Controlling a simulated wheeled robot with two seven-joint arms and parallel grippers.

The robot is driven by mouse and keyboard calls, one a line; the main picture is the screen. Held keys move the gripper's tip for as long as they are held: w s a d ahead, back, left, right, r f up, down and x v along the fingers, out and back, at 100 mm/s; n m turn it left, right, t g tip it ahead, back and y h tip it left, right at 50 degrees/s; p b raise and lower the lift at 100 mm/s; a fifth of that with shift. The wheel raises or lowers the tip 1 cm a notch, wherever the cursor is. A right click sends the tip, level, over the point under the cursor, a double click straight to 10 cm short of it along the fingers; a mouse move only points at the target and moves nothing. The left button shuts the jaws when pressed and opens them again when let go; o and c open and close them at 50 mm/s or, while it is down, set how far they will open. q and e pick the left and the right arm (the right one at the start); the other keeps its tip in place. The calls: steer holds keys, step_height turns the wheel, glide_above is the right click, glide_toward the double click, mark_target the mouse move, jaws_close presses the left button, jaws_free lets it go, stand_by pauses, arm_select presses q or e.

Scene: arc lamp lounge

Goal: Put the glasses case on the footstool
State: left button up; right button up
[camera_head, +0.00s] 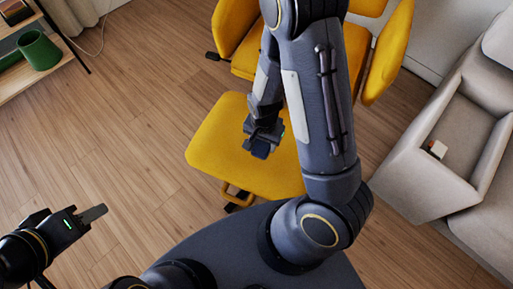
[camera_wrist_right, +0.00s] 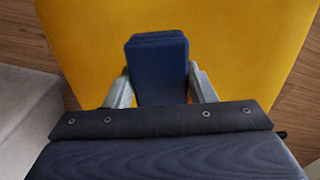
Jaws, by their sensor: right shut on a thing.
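The glasses case (camera_wrist_right: 158,68) is dark blue and box-shaped. My right gripper (camera_wrist_right: 160,88) is shut on it, one finger on each side. In the head view the case (camera_head: 260,149) hangs below my right gripper (camera_head: 264,133), over the yellow footstool (camera_head: 215,150). The footstool also fills the background of the right wrist view (camera_wrist_right: 85,40). I cannot tell whether the case touches the cushion. My left gripper (camera_head: 92,217) is at the lower left, over bare floor, away from the case; one finger shows clearly, and its opening is unclear.
A yellow armchair (camera_head: 236,25) stands just behind the footstool. A shelf with a green pot (camera_head: 39,51) is at the upper left. The wooden floor on the left is clear.

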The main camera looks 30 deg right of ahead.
steer(key=w+f, duration=0.2)
steer(key=f, duration=0.1)
steer(key=shift+w+a+b, duration=0.15)
steer(key=shift+a+b, duration=0.2)
steer(key=shift+a, duration=0.05)
steer(key=shift+w+a+f+b, duration=0.15)
steer(key=shift+f+b, duration=0.3)
steer(key=shift+f, duration=0.45)
steer(key=shift+w+d+f+b, duration=0.1)
steer(key=shift+f+b, duration=0.3)
steer(key=shift+f, duration=0.45)
steer(key=shift+f, duration=0.1)
steer(key=o, duration=1)
